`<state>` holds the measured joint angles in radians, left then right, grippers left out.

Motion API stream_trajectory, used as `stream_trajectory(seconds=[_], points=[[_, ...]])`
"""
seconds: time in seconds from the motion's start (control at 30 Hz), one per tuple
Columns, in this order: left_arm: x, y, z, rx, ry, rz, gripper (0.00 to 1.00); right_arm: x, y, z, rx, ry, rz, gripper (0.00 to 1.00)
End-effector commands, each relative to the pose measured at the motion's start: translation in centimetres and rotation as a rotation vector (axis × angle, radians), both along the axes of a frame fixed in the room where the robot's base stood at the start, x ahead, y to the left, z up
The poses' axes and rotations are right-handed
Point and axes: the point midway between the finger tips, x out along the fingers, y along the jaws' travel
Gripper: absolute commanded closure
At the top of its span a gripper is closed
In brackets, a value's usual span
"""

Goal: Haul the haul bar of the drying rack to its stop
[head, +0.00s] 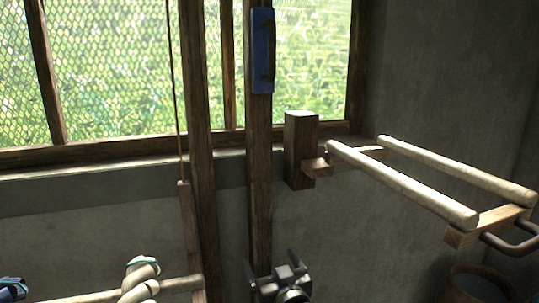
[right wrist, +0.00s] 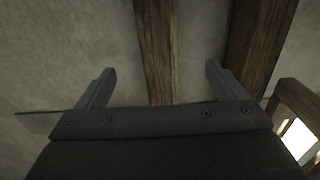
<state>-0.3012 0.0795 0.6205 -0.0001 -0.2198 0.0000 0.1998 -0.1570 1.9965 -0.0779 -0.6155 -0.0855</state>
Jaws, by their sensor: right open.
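The drying rack has two pale round poles (head: 400,185) reaching out from a wooden block (head: 301,150) at the wall. A wooden crosspiece (head: 480,228) joins their near end, and a dark bent bar (head: 515,240), which looks like the haul bar, sticks out from it at the right edge. My right gripper (head: 278,278) is at the bottom centre, well left of and apart from that bar. In the right wrist view the right gripper (right wrist: 160,85) is open, with nothing between its fingers.
A blue plate with a dark handle (head: 263,50) is on an upright wooden post (head: 259,180). A cord (head: 175,90) runs down to a wooden piece at left. Pale yarn (head: 140,278) hangs on a rod at lower left. A dark round pot (head: 480,285) stands at lower right.

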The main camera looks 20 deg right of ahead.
Motion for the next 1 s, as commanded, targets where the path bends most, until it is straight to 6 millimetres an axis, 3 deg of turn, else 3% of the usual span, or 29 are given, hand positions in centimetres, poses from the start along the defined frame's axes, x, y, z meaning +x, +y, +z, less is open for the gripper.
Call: stream_trajectory(seconds=[0.17, 0.57, 1.0], points=[[-1.2, 0.0, 2.0, 0.0, 0.019, 0.003, 0.64, 0.0, 0.0, 3.1, -0.001, -0.002, 0.0, 0.09], [0.6, 0.0, 7.8, 0.001, -0.009, -0.002, 0.64, 0.0, 0.0, 12.2, 0.0, -0.002, 0.0, 0.09], [0.3, 0.0, 13.9, 0.0, -0.005, -0.001, 0.64, 0.0, 0.0, 22.0, -0.001, -0.003, -0.001, 0.09]])
